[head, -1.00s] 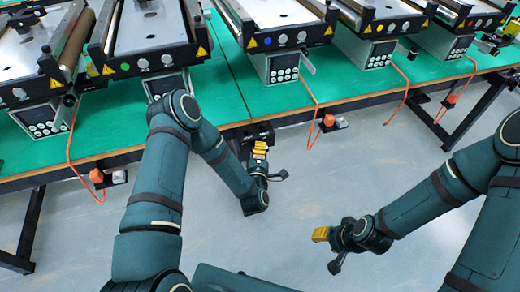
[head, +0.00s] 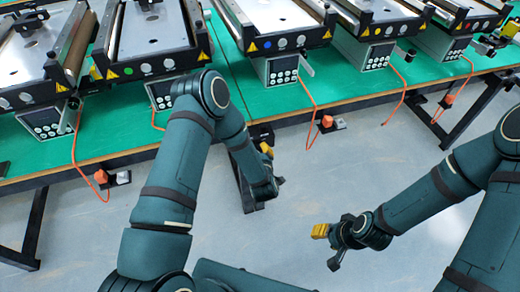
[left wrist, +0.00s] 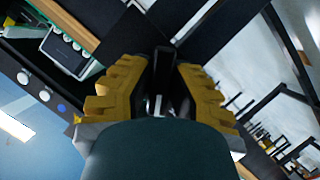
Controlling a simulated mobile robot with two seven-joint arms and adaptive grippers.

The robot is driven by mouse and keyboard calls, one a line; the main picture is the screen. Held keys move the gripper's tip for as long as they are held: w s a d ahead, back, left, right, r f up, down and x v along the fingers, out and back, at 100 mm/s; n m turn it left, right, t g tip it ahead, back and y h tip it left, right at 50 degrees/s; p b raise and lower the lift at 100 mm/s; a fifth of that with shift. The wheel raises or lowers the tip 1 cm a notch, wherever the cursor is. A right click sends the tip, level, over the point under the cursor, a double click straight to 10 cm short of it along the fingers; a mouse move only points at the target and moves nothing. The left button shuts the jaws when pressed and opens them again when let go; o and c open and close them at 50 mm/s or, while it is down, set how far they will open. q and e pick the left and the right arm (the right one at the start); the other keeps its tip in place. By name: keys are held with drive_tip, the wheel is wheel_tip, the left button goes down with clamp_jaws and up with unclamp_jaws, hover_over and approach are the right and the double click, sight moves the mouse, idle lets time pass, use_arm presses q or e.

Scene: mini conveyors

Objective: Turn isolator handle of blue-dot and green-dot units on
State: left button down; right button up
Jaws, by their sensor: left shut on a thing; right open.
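The blue-dot unit (head: 282,68) is at the upper middle, with its blue dot (head: 282,39) on the front rail. The green-dot unit (head: 160,92) is to its left, with its green dot (head: 146,68); my left arm partly covers it. My left gripper (head: 266,149) is below the table edge, beside a dark box (head: 260,131). In the left wrist view its yellow fingers (left wrist: 160,95) are shut around a dark upright part (left wrist: 164,70), seemingly an isolator handle; its angle is unclear. My right gripper (head: 320,231) is open and empty over the floor, lower right.
The green table (head: 235,105) carries several conveyors in a row. Orange cables hang from its front edge to orange plugs (head: 327,121) on low boxes. The grey floor in front is free.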

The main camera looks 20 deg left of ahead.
use_arm(q)
drive_tip(key=shift+w+r+m+g+y+p, duration=0.15)
drive_tip(key=shift+m+g+y+p, duration=0.15)
drive_tip(key=shift+m+g+y, duration=0.9)
drive_tip(key=shift+m+y, duration=0.1)
drive_tip(key=shift+m, duration=1.1)
drive_tip(key=c, duration=0.9)
unclamp_jaws()
drive_tip(key=v, duration=1.2)
